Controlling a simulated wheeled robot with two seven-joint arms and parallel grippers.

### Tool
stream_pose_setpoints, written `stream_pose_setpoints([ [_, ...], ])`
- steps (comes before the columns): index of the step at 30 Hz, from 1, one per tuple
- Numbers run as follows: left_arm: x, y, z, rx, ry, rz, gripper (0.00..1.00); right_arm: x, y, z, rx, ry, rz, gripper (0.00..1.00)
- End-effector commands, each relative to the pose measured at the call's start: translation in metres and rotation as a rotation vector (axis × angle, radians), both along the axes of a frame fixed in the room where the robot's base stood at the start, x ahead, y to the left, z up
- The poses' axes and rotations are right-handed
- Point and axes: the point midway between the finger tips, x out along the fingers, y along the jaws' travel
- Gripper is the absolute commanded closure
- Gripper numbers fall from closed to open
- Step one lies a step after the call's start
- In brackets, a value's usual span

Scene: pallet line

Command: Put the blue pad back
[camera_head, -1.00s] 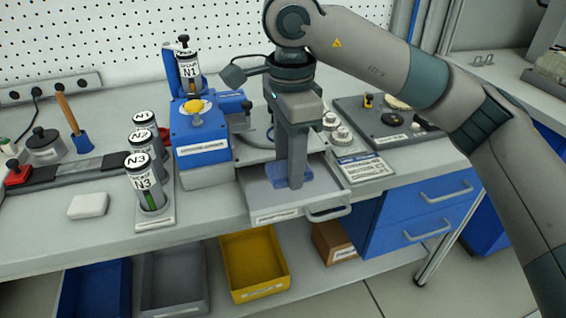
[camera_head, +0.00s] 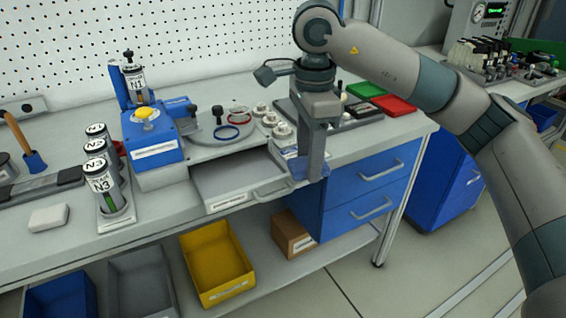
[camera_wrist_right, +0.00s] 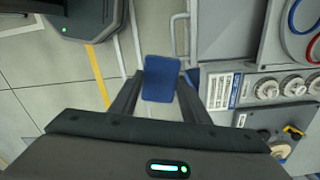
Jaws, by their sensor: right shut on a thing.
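The blue pad (camera_wrist_right: 161,78) is between the fingers of my right gripper (camera_wrist_right: 160,95) in the right wrist view. In the head view my right gripper (camera_head: 312,172) points down, shut on the pad (camera_head: 298,170), which shows partly behind the fingers. The gripper is in front of the bench's right part, to the right of the open grey drawer (camera_head: 238,182), which looks empty. My left gripper is not in view.
A blue device (camera_head: 153,140) with a yellow knob stands left of the drawer. Red and green trays (camera_head: 395,105) lie at the bench's back right. Labelled canisters (camera_head: 103,185) stand at left. A yellow bin (camera_head: 217,262) and a cardboard box (camera_head: 294,235) are below.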

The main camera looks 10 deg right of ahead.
Motion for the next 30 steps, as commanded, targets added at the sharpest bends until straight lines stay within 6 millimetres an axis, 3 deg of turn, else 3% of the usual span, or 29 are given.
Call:
stream_pose_setpoints([
  [5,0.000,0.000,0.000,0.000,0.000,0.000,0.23,0.006,-0.052,-0.002,0.000,0.000,-0.088,0.79],
  [10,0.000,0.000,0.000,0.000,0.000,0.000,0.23,0.007,-0.117,-0.010,0.002,0.001,-0.141,0.79],
  [13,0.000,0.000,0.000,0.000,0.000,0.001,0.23,0.003,-0.153,-0.022,0.000,0.002,-0.091,0.79],
  [15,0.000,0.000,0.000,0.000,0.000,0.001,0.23,0.001,-0.166,-0.032,0.000,0.001,-0.005,0.79],
  [23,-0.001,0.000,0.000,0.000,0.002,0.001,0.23,-0.004,-0.179,-0.071,-0.003,0.002,0.411,0.79],
  [30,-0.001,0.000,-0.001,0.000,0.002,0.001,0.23,-0.006,-0.152,-0.112,-0.002,0.005,0.914,0.79],
])
